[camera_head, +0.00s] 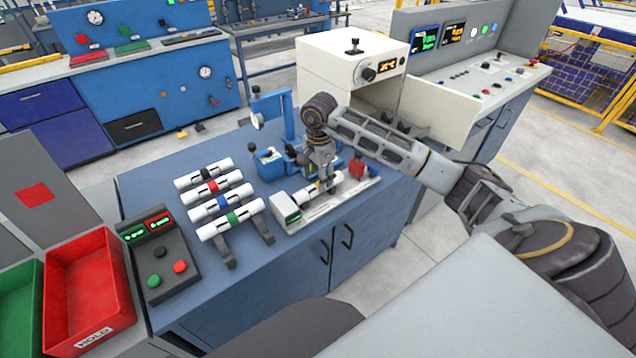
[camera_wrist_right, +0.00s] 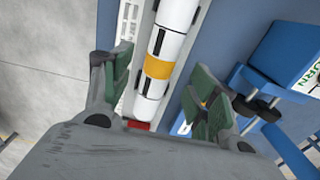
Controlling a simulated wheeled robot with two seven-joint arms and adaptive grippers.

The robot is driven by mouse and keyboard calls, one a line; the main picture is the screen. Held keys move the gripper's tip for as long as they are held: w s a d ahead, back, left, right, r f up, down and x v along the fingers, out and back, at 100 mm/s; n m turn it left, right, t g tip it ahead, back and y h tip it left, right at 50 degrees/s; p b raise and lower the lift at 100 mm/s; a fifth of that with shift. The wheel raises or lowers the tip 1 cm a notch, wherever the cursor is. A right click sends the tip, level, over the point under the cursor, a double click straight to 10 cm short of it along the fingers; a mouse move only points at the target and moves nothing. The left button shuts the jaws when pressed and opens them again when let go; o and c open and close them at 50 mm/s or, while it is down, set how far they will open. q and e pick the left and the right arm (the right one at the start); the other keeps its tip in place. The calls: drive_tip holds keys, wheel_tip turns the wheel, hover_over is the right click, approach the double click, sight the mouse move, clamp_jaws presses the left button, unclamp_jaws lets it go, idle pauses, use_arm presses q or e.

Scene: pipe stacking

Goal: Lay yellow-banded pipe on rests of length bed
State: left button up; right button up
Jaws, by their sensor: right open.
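The yellow-banded pipe is white with dark marks and lies along the length bed (camera_head: 318,212), its near end (camera_head: 298,199) by the bed's small green display (camera_head: 289,209). Its yellow band (camera_wrist_right: 158,67) shows in the right wrist view. My right gripper (camera_head: 328,180) points down over the pipe. In the wrist view my right gripper (camera_wrist_right: 160,76) is open, with one green-padded finger on each side of the pipe and gaps visible between pads and pipe. The rests under the pipe are mostly hidden. My left gripper is not in view.
Several white pipes with black, red, blue and green bands (camera_head: 220,202) lie on a rack left of the bed. A blue stand (camera_head: 288,118) is behind. A control box (camera_head: 160,256) and a red bin (camera_head: 88,285) stand at left. A white machine (camera_head: 330,65) is behind.

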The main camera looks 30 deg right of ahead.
wheel_tip(320, 180, up, 8)
idle(0.5)
drive_tip(key=shift+s, duration=0.1)
idle(1.1)
